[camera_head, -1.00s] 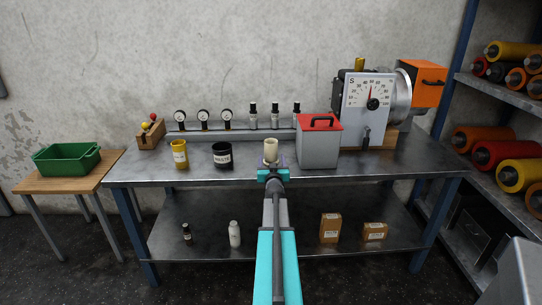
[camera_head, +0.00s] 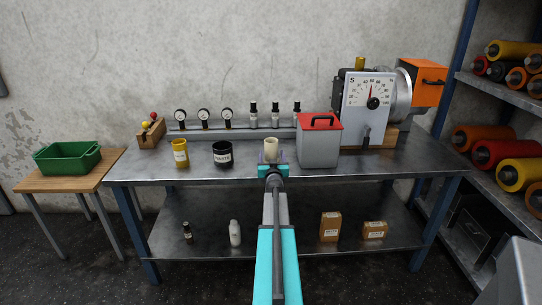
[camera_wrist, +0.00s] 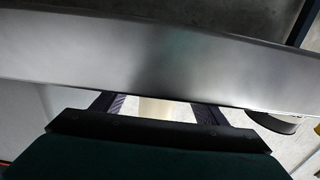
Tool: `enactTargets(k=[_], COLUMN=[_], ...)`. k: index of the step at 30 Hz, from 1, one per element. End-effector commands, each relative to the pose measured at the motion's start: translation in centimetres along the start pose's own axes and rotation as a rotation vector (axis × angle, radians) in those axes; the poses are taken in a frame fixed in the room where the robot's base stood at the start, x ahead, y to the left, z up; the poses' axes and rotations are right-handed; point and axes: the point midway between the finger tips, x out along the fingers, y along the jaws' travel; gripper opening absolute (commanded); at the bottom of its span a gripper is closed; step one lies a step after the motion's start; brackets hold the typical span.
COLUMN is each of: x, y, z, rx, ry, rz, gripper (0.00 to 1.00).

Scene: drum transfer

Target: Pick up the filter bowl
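A cream cup-like piece, which I take to be the filter bowl (camera_head: 271,148), stands upright at the front middle of the workbench. My gripper (camera_head: 271,159) reaches it from the front, with purple fingers at either side of its lower part. In the wrist view, part of the bowl (camera_wrist: 158,108) shows between the two fingers (camera_wrist: 158,103). Light gaps show beside it, so the fingers look open around it and not closed on it. The bowl's lower part is hidden by my gripper.
A grey box with a red lid (camera_head: 319,145) stands close right of the bowl. A black waste cup (camera_head: 222,155) and a yellow cup (camera_head: 180,154) stand to the left. A gauge rail (camera_head: 235,134) runs behind. A green crate (camera_head: 67,158) sits on a side table.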

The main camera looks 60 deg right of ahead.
Motion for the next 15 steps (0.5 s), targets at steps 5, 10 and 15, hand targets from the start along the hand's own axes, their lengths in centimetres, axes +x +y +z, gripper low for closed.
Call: enactTargets(k=[5,10,15], x=[0.00,0.00,0.01], y=[0.03,0.06,0.06], z=[0.00,0.01,-0.18], rx=[0.000,0.000,0.000], ry=[0.000,0.000,0.004], rz=[0.000,0.001,0.000], gripper=[0.37,0.09,0.04])
